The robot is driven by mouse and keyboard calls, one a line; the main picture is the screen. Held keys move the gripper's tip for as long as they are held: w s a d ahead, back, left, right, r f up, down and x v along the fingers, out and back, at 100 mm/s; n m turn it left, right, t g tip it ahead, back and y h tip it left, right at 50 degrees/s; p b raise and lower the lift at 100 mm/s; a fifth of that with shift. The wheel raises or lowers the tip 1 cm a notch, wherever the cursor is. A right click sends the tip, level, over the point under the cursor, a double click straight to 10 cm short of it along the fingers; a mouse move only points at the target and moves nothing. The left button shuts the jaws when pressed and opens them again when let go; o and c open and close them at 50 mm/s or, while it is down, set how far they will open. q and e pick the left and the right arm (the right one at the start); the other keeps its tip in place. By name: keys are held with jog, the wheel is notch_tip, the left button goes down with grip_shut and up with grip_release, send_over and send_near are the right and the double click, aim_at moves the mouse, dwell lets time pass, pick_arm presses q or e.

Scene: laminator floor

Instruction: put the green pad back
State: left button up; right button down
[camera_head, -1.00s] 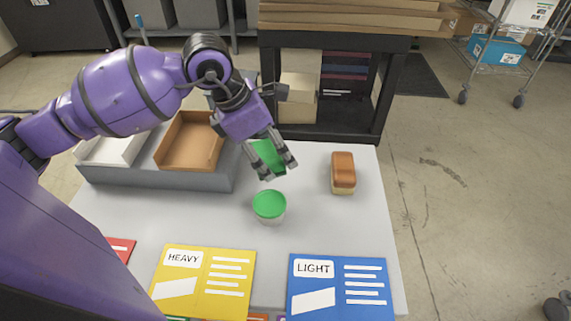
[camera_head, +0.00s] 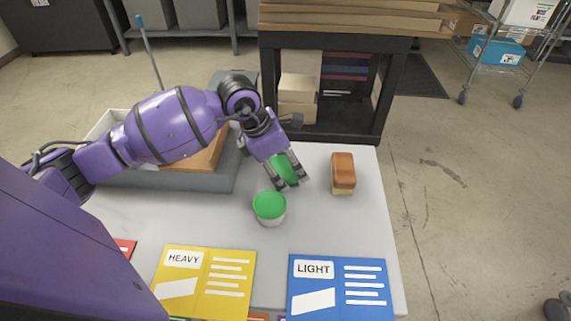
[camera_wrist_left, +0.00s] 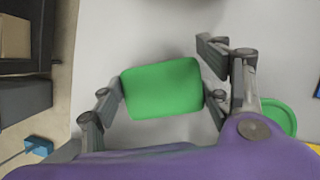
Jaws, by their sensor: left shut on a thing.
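The green pad (camera_head: 286,168) is a flat rounded green rectangle between the fingers of my left gripper (camera_head: 292,185), just behind the green-topped tub. In the left wrist view the pad (camera_wrist_left: 163,88) lies between the fingers of my left gripper (camera_wrist_left: 163,97), which is shut on it. Part of the pad is hidden by the gripper in the head view. Whether the pad touches the table cannot be told. My right gripper is not in view.
A white tub with a green top (camera_head: 269,206) stands close in front of the gripper. A brown-topped block (camera_head: 343,172) stands to the right. A grey tray (camera_head: 215,180) lies left under my arm. HEAVY (camera_head: 205,283) and LIGHT (camera_head: 341,288) cards lie at the front.

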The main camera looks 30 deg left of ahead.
pick_arm(q)
jog(key=shift+f, duration=0.15)
jog(key=o, duration=1.3)
jog(key=shift+o, duration=0.2)
jog(key=shift+r, duration=0.3)
jog(key=v, duration=1.1)
jog(key=shift+r, duration=0.35)
jog(key=shift+a, duration=0.1)
